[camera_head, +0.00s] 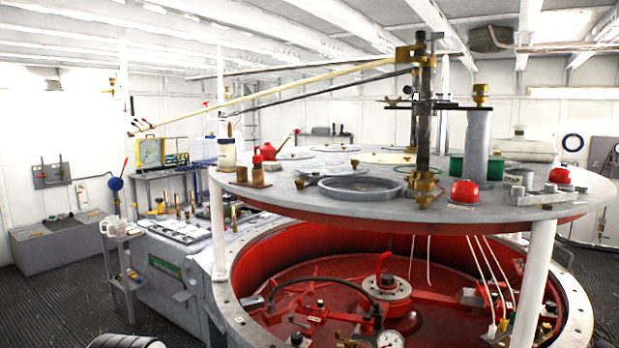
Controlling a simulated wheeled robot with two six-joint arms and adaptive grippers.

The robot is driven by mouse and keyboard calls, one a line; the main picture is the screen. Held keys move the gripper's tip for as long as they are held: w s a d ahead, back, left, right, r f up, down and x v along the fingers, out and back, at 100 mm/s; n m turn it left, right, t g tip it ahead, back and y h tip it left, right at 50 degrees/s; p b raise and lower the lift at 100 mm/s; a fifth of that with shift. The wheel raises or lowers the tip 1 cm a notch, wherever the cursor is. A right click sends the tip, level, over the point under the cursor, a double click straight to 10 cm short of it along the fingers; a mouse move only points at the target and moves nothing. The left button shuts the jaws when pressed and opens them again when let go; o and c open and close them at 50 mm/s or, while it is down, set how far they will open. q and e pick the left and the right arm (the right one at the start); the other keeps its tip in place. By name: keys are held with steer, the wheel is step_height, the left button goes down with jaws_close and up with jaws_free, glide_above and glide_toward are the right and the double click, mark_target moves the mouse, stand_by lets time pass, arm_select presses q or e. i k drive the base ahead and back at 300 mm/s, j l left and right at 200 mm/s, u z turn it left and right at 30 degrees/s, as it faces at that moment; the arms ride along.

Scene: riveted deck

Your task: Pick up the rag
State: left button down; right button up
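I cannot make out a rag for certain anywhere in the head view. A large round grey tabletop (330,198) stands on white posts above an open red tank (330,268). Small items stand on it, including a whitish jar (227,154), red domed pieces and metal fittings. A pale flat tray (180,229) lies on a grey bench at the left, with several small brass pieces behind it.
A small side stand (122,262) with a glass jug is left of the grey bench. A grey chest (58,240) stands by the left wall. The dark ribbed floor (60,305) is open at lower left. A brass-fitted pole (424,130) with long rods rises from the tabletop.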

mark_target(268, 165)
steer(key=u, duration=0.45)
steer(key=i+j+u, duration=0.1)
steer(key=u, duration=0.75)
steer(key=i+u, duration=0.1)
steer(key=u, duration=0.35)
steer(key=i, duration=3.15)
